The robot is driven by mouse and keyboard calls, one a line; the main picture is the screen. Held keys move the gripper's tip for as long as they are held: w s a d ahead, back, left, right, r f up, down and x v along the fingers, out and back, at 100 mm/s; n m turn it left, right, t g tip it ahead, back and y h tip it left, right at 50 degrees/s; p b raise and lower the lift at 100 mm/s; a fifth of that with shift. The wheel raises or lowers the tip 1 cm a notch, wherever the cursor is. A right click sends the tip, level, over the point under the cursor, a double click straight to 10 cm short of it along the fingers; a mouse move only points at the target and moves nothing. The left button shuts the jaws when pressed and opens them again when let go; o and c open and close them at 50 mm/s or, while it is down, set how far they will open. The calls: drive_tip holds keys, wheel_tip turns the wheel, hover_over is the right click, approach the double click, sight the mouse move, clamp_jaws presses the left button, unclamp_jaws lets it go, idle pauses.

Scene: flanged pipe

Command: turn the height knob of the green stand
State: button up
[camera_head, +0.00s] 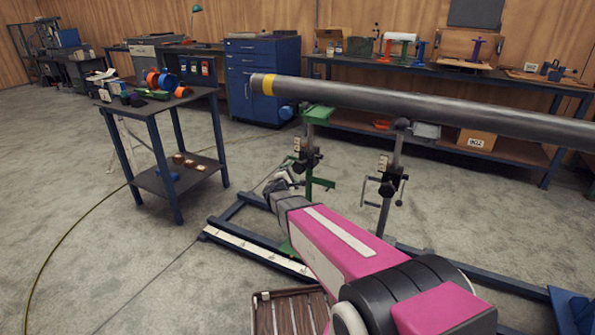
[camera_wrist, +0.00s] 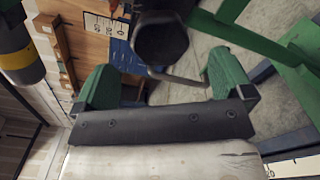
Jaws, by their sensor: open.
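My gripper (camera_head: 281,182) is just left of and below this clamp. In the wrist view its green fingers (camera_wrist: 165,66) are open, spread on either side of the knob's handle. Contact cannot be told.
The grey pipe (camera_head: 420,105) with a yellow band runs above, also resting on a second stand (camera_head: 390,170) to the right. A blue floor frame (camera_head: 245,247) lies under them. A small loaded table (camera_head: 163,150) stands left. A slatted crate (camera_head: 290,312) is below my arm.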

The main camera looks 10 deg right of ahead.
sight(297, 168)
drive_tip(key=shift+v, duration=1.2)
drive_tip(key=w+d+m, duration=0.1)
drive_tip(key=w+m, duration=0.1)
drive_tip(key=m, duration=0.5)
drive_tip(key=w+d+m, duration=0.2)
drive_tip(key=w+m, duration=0.1)
drive_tip(key=m, duration=0.4)
drive_tip(key=w+d+m, duration=0.2)
drive_tip(key=w+m, duration=0.1)
drive_tip(key=m, duration=0.4)
drive_tip(key=shift+w+d+r+m, duration=0.1)
drive_tip(key=shift+d+m, duration=0.1)
drive_tip(key=shift+m, duration=0.1)
drive_tip(key=c, duration=0.9)
